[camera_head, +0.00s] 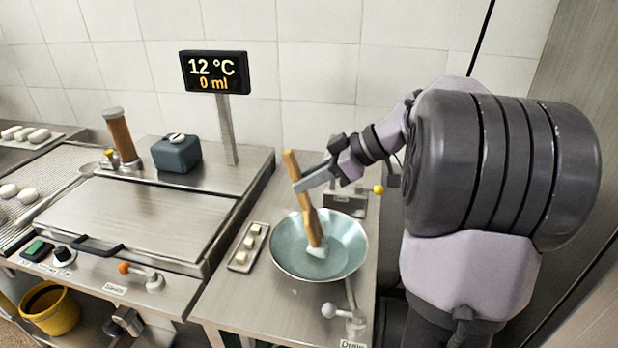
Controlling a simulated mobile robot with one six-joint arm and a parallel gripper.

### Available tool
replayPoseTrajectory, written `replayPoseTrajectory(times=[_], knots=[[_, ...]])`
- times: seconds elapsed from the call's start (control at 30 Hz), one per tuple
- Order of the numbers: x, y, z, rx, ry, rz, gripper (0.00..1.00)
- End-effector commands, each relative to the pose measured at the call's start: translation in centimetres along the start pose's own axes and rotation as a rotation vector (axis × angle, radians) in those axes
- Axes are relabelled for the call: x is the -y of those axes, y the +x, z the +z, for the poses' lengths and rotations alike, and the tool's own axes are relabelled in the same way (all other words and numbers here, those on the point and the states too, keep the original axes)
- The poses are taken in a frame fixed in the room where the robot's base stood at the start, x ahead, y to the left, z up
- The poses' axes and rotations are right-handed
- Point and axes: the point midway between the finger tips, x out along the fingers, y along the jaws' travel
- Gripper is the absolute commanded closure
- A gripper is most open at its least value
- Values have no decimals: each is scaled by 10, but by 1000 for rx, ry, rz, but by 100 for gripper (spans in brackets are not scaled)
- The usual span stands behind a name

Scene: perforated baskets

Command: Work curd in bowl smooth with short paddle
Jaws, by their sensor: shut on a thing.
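The bowl (344,260) is wide, shallow and pale blue-green, and stands on the steel counter at the centre right. The short paddle (307,215) is wooden and leans a little, its handle up and its lower end inside the bowl. My gripper (305,184) comes in from the right and is shut on the paddle's upper handle. A small pale lump of curd (317,252) shows at the paddle's lower end on the bowl's inner surface. The paddle hides part of it, and I cannot tell whether they touch or how smooth the curd is.
A small tray (239,267) with white pieces sits left of the bowl. A drain lever (343,313) stands in front. A display (215,72) reading 12 °C and 0 ml rises behind. A flat steel lid (138,215) covers the counter at left.

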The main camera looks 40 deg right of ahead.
Motion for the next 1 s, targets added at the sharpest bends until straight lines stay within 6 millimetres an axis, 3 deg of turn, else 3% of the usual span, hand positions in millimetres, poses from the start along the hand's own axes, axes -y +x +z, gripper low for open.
replayPoseTrajectory(times=[0.17, 0.6, 1.0], knots=[[6, 1, 1, 0, 1, -1, 100], [-13, -1, -2, 0, 1, 0, 100], [6, 1, 1, 0, 0, 0, 100]])
